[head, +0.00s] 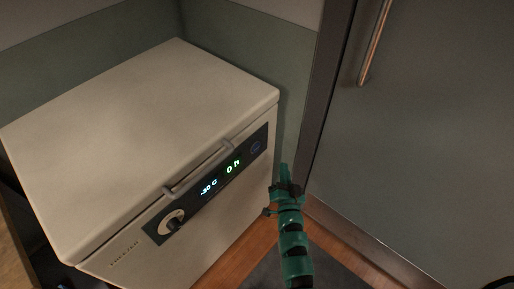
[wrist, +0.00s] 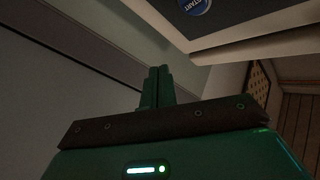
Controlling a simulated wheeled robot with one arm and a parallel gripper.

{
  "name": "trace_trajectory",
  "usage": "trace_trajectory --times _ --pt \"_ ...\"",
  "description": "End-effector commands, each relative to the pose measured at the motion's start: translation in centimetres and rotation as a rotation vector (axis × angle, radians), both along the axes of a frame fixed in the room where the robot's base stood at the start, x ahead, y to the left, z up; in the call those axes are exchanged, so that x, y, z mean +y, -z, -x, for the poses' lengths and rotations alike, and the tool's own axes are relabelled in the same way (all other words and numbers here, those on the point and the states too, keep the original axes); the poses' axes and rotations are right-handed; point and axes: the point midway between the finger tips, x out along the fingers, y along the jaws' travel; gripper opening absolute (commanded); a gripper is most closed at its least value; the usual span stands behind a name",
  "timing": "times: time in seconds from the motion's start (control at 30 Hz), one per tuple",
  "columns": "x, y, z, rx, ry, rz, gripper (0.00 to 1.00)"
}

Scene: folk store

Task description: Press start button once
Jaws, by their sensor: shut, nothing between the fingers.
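A white chest freezer (head: 140,130) stands at the left in the head view with its lid closed. Its dark front panel has a dial, a display reading about -30 C and a green ON, and a round blue start button (head: 256,147) at its right end. The button also shows at the top of the wrist view (wrist: 193,6), cut by the frame edge, with START lettering. My green gripper (head: 285,172) is shut and empty, just right of the freezer's front corner and below the button. Its closed fingers (wrist: 158,86) are apart from the button in the wrist view.
A grey door (head: 430,130) with a copper-coloured handle (head: 374,42) stands close at the right. A bar handle (head: 200,172) sticks out from the freezer's front above the panel. Wooden floor and a dark mat (head: 275,272) lie below my arm.

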Motion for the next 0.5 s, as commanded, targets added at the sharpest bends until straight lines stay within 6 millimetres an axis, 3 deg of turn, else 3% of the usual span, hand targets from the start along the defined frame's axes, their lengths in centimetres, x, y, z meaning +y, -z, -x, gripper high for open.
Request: trace_trajectory --times 0.5 --pt "4.7 -0.2 -3.4 0.001 -0.002 -0.001 0.00"
